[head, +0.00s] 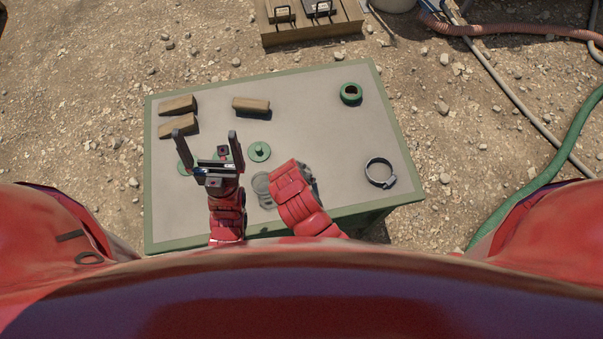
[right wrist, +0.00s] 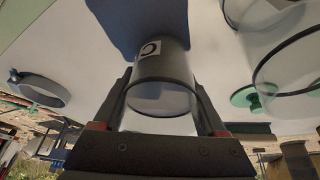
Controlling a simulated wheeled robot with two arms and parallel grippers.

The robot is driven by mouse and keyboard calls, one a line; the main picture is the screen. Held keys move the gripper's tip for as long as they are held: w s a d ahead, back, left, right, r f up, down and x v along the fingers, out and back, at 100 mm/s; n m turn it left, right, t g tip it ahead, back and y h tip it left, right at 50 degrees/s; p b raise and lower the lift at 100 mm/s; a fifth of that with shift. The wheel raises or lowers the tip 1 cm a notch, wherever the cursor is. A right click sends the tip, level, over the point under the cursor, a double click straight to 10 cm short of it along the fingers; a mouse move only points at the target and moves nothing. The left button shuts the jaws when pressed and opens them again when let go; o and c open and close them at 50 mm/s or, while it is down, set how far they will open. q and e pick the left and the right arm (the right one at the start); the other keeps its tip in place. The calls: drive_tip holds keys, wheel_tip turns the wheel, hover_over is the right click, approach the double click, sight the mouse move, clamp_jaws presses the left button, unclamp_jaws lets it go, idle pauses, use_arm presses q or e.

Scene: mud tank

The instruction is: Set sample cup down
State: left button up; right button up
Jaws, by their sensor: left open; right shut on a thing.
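In the right wrist view my right gripper (right wrist: 163,100) is shut on a sample cup (right wrist: 162,72), a clear cup with a dark band and a small label. I cannot tell whether its base touches the table. In the head view my right wrist covers most of this cup. Other clear cups (head: 261,184) stand just left of my right wrist; they also show at the right of the right wrist view (right wrist: 290,75). My left gripper (head: 205,135) is open and empty over the left part of the table (head: 300,105).
Green knobbed discs (head: 259,152) lie near my left gripper. Tan wedges (head: 178,105), a tan block (head: 251,105) and a green ring (head: 350,93) are farther back. A dark ring clamp (head: 380,173) lies at the right. The table's back middle is clear.

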drive_tip(key=shift+f, duration=0.15)
drive_tip(key=shift+f, duration=0.15)
